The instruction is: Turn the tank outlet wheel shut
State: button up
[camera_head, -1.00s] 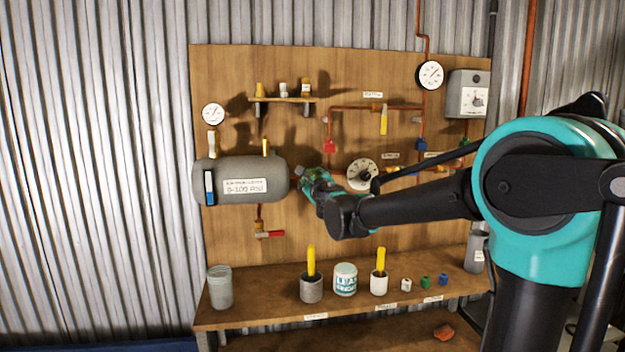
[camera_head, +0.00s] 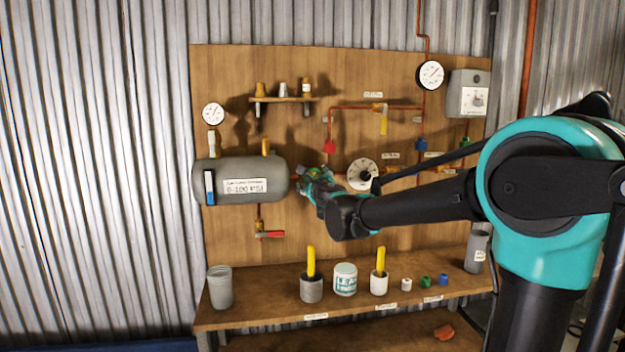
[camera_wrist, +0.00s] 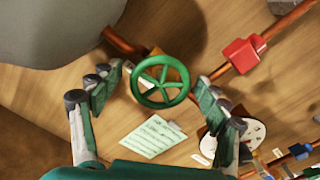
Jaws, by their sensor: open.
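The tank outlet wheel is a green spoked handwheel (camera_wrist: 160,81) in the wrist view, on a copper pipe that leaves the grey tank (camera_wrist: 60,30). My gripper (camera_wrist: 155,95) is open, with one green finger to the left of the wheel and one to its right. I see no contact between the fingers and the wheel. In the head view my gripper (camera_head: 316,180) is just right of the tank (camera_head: 238,180), in front of the pipe, and it hides the wheel there.
A red block (camera_wrist: 241,56) sits on the pipe right of the wheel. A paper label (camera_wrist: 152,137) is below the wheel. A round dial (camera_head: 362,174) is close to the right of my gripper. The bench (camera_head: 260,308) below holds cups and pots.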

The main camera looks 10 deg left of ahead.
jog(key=v, duration=1.1)
jog(key=shift+s, duration=0.25)
